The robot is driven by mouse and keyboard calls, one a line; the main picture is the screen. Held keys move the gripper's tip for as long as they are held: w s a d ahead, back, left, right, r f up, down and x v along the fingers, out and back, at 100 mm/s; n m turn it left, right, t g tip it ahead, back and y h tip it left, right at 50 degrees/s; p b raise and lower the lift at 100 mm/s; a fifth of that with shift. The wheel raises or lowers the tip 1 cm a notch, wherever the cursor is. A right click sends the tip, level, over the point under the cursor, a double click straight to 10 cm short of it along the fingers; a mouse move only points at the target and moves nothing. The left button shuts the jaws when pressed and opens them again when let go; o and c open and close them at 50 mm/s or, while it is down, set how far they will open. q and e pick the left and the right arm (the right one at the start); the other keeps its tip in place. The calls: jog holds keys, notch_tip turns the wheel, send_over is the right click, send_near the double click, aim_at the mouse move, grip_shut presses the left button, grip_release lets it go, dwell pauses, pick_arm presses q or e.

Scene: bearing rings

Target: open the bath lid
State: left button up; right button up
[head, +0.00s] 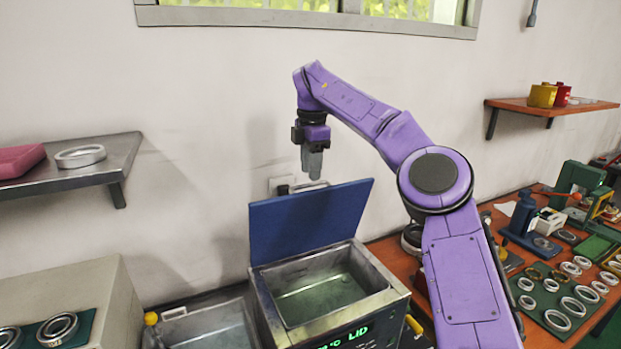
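The bath (385,299) is a grey metal box with a green lit display on its front, standing at the lower middle of the head view. Its blue lid (310,220) stands raised and tilted along the back edge, so the basin with greenish liquid (320,297) is uncovered. A handle (300,187) shows at the lid's top edge. My purple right arm reaches over from the right. Its gripper (312,174) points down just above the lid's top edge by the handle, seemingly apart from it. Its fingers overlap in this view, so their opening is unclear. My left gripper is out of view.
A second metal basin (215,326) stands left of the bath. A metal shelf (117,167) with a ring and a pink item is at left. The orange bench (515,205) at right holds several bearing rings and a green press (580,180). The wall is close behind the lid.

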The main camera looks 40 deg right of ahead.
notch_tip(320, 180, up, 6)
jog(key=p, duration=0.2)
jog(key=shift+s+a+r, duration=0.15)
jog(key=shift+s+r, duration=0.1)
jog(key=shift+s, duration=0.05)
jog(key=shift+f, duration=0.1)
jog(key=shift+a, duration=0.1)
